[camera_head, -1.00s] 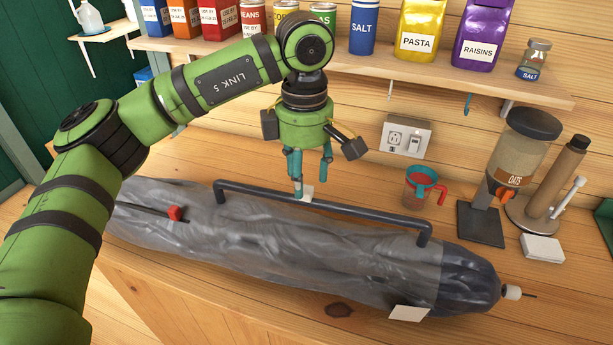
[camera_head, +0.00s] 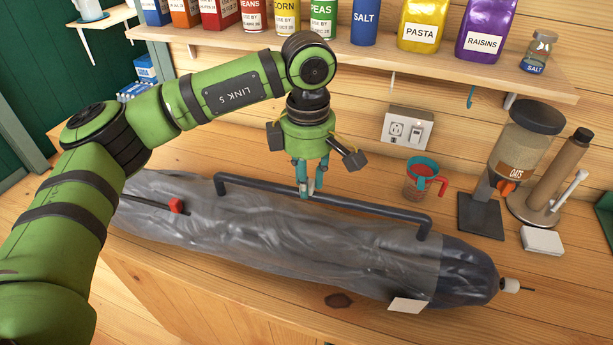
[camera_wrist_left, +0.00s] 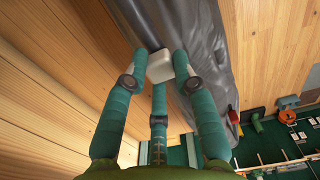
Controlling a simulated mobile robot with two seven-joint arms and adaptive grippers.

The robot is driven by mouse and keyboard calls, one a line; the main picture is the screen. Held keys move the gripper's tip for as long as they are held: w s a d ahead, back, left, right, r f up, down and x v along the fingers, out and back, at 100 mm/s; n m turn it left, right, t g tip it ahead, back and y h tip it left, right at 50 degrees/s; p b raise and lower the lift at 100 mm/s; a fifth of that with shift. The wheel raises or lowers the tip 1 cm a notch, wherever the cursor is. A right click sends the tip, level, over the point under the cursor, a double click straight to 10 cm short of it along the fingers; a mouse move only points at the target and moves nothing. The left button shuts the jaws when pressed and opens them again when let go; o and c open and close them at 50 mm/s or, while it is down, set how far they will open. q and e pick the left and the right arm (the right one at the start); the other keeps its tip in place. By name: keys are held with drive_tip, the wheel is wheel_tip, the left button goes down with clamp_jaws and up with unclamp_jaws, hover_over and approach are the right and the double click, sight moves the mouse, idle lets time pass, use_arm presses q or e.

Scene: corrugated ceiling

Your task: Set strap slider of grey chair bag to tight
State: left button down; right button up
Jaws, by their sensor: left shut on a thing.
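The grey chair bag (camera_head: 370,250) lies lengthwise on the wooden counter. A dark strap (camera_head: 375,213) like a raised bar runs along its top, fixed near both ends. A small white block, seemingly the strap slider (camera_wrist_left: 160,66), sits between my left gripper's fingers in the left wrist view. My left gripper (camera_head: 305,190) points down from above at the strap, a little left of its middle, and is shut on this block. The fingers mostly hide the block in the head view. My right gripper is not in view.
A red knob (camera_head: 176,206) sits on a black rod at the bag's left. A measuring cup (camera_head: 420,182), an oats dispenser (camera_head: 520,160) and a small white box (camera_head: 541,240) stand behind and right. A shelf (camera_head: 400,70) with food packs hangs above. The front counter is clear.

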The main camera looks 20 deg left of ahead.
sight(334, 197)
use_arm(q)
drive_tip(key=d+b, duration=0.1)
drive_tip(key=d, duration=0.3)
drive_tip(key=shift+d+f, duration=0.1)
drive_tip(key=shift+d, duration=0.35)
drive_tip(key=shift+a, duration=0.1)
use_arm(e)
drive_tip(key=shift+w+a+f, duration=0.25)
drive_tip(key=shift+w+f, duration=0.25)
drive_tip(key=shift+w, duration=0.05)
use_arm(q)
drive_tip(key=c, duration=1)
unclamp_jaws()
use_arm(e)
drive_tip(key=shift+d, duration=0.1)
